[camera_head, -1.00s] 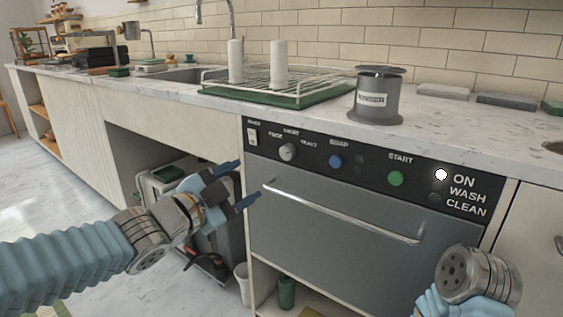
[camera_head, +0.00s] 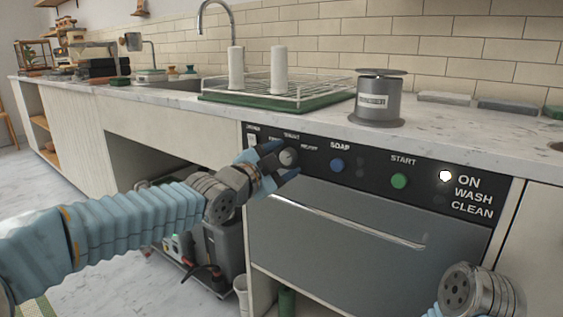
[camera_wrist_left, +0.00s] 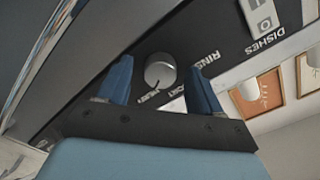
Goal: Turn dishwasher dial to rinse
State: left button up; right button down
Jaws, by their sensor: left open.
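The dishwasher (camera_head: 345,215) has a black control panel with a grey round dial (camera_head: 288,157) near its left end. My left gripper (camera_head: 282,160) is open in front of the dial, its blue fingertips above and below it in the head view. In the left wrist view the dial (camera_wrist_left: 160,70) shows between the two blue fingers and beyond their tips, with a gap on both sides. Its dark pointer mark points towards the lower-left lettering there. The word "RINS" is partly readable beside the right finger.
On the panel are a white switch (camera_head: 252,140), a blue soap button (camera_head: 337,165), a green start button (camera_head: 399,181) and a lit ON lamp (camera_head: 445,176). A door handle (camera_head: 350,222) runs below. The counter above holds a dish rack (camera_head: 300,92) and a grey canister (camera_head: 379,105).

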pick_arm(q)
jog(key=c, duration=1.1)
jog(key=shift+o, duration=0.2)
